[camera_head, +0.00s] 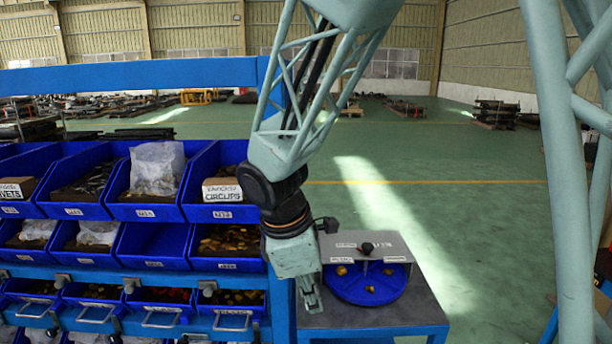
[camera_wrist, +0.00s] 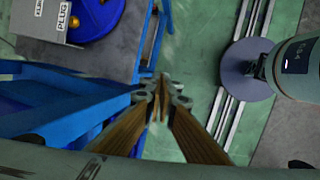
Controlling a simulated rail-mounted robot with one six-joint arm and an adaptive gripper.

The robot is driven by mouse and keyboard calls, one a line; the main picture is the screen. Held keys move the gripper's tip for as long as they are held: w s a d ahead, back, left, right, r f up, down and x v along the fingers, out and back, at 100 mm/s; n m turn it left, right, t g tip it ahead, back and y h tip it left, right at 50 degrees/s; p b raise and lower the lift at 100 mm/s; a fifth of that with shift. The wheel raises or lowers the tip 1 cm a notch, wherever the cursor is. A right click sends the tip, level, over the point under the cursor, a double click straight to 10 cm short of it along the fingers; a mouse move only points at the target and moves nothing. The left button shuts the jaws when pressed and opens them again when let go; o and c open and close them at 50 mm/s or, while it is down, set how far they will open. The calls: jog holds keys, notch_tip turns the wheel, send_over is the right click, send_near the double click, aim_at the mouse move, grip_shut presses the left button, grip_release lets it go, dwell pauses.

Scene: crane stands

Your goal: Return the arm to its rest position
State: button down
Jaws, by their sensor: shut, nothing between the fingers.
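My arm (camera_head: 290,150) hangs down in the head view, in front of the right end of the blue rack. My gripper (camera_head: 314,304) points downward beside the left edge of the small table and looks empty. In the wrist view my gripper (camera_wrist: 162,86) shows two brown fingers with their tips together and nothing between them. The blue rack frame lies close on the left of the fingers in that view. Green floor shows beyond the tips.
The blue rack holds several bins (camera_head: 152,185) of parts on the left. A small grey-topped table (camera_head: 400,316) carries a round blue tray (camera_head: 384,291) with a few brass pieces and a grey labelled panel (camera_head: 345,240). Open green floor (camera_head: 470,220) lies to the right.

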jog(key=s+d+r+m+g, duration=0.1)
jog(key=s+d+m, duration=0.25)
jog(key=d, duration=0.25)
jog(key=s+d+r+m, duration=0.2)
jog(key=s+d+m, duration=0.15)
jog(key=d, duration=0.25)
jog(key=s+d+r+m+t+y, duration=0.1)
jog(key=s+d+r+m, duration=0.2)
jog(key=s, duration=0.8)
jog(key=s+d+r+m+t+y, duration=0.1)
jog(key=s+d+r+m+t, duration=0.1)
jog(key=s+r+m, duration=0.6)
jog(key=shift+s+d+r+m, duration=0.3)
jog(key=shift+s+d+r, duration=0.4)
jog(key=shift+s+r, duration=0.8)
jog(key=c, duration=3.4)
grip_release()
jog(key=shift+w+y, duration=0.1)
jog(key=shift+y, duration=0.2)
jog(key=shift+c, duration=0.2)
